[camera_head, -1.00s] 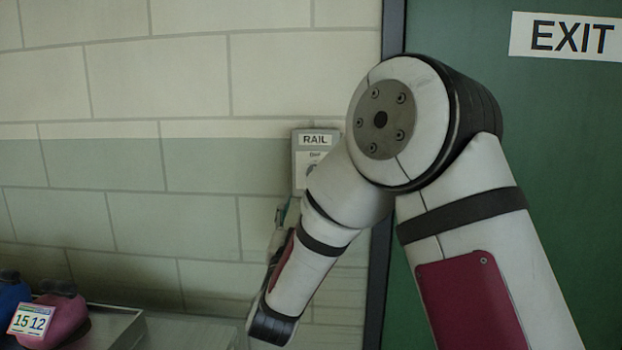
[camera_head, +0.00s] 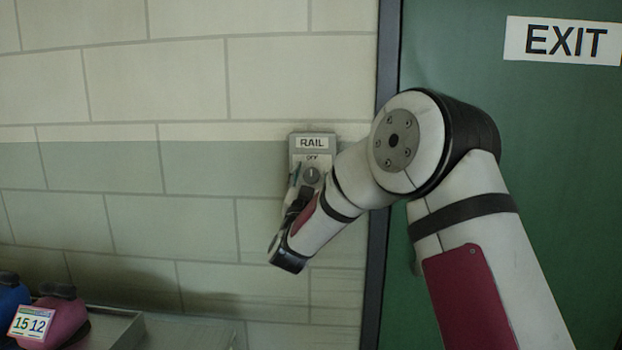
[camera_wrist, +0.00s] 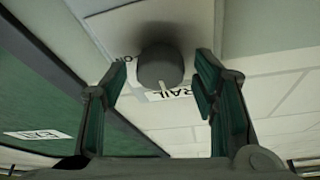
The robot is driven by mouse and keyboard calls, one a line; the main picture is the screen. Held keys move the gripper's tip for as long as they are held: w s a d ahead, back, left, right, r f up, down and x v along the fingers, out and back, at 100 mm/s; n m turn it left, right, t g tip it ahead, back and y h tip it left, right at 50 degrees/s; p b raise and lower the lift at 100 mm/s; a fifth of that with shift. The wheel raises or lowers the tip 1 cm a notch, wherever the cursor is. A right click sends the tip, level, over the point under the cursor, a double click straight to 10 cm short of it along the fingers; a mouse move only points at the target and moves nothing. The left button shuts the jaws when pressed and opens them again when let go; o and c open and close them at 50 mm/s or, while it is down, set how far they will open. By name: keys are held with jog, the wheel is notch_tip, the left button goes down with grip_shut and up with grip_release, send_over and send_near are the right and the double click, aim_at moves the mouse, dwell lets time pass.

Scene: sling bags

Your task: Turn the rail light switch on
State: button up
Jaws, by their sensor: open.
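The rail light switch is a grey box (camera_head: 299,143) on the wall, labelled RAIL, with OFF printed above its round dark knob (camera_head: 311,175). The knob's pale pointer line stands upright toward OFF. In the wrist view the knob (camera_wrist: 158,70) sits between the two fingers, its pointer line toward the RAIL label, and letters reading ON show to its left. My gripper (camera_wrist: 161,72) is open, with a finger on each side of the knob and gaps visible. In the head view my gripper (camera_head: 294,184) is at the box's left edge, partly overlapping it.
A green door with an EXIT sign (camera_head: 556,40) and a dark frame (camera_head: 380,200) stands right of the switch. Pink (camera_head: 62,318) and blue (camera_head: 10,300) bags lie by a grey tray edge (camera_head: 128,328) at lower left. The wall left of the switch is clear.

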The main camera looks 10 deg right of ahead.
jog(key=c, duration=1.2)
jog(key=shift+o, duration=0.2)
jog(key=shift+m, duration=0.4)
jog(key=m+g+h+b, duration=0.1)
jog(key=m+b, duration=0.1)
jog(key=m, duration=0.1)
jog(key=m+g+h+b, duration=0.1)
jog(key=m+b, duration=0.1)
jog(key=shift+w+m, duration=0.1)
jog(key=shift+m, duration=0.3)
jog(key=m+g+b, duration=0.1)
jog(key=m, duration=0.2)
jog(key=m+g+h+b, duration=0.1)
jog(key=m+b, duration=0.1)
jog(key=shift+m, duration=0.4)
jog(key=m+g+b, duration=0.1)
jog(key=m+g, duration=0.1)
jog(key=m, duration=0.2)
jog(key=shift+m, duration=0.3)
jog(key=shift+r+m+g+y, duration=0.1)
jog(key=shift+m+g+y, duration=0.55)
jog(key=shift+m, duration=1.15)
